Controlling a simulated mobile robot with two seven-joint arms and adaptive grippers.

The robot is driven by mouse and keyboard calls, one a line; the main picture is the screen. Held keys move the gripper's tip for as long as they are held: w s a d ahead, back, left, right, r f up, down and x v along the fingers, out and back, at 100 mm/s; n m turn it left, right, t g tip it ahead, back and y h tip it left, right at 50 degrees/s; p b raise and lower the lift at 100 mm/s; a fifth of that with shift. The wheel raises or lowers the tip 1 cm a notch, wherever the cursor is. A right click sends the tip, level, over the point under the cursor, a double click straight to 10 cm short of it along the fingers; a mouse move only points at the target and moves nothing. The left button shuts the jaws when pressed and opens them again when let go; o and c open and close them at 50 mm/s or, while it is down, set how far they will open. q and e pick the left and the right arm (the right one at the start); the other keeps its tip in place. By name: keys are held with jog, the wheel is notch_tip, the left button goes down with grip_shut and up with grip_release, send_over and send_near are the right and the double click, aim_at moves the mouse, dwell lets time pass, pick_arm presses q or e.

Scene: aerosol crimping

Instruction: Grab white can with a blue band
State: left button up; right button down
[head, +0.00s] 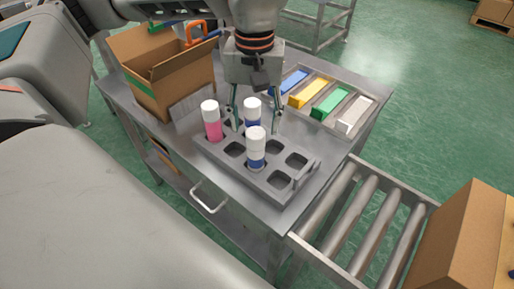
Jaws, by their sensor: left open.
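Two white cans with blue bands stand upright in the grey rack: the rear can (252,106) and the front can (256,145). My left gripper (256,130) points down over the rack, open. One finger is on each side of the rear can in the picture; I cannot tell whether either touches it. The front can hides the lower part of the rear can. A white-topped pink can (212,121) stands at the rack's left end. My right gripper is not in view.
The grey rack (310,172) has several empty square holes and a handle at right. Behind it lies a tray (310,120) with blue, yellow, green and white blocks. An open cardboard box (172,85) stands at left on the metal table. A roller conveyor (365,220) adjoins at front right.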

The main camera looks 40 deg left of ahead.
aim_at(256, 132)
pick_arm(q)
notch_tip(256, 132, down, 5)
jog(key=shift+b, duration=0.4)
grip_shut()
jog(key=shift+r, duration=0.1)
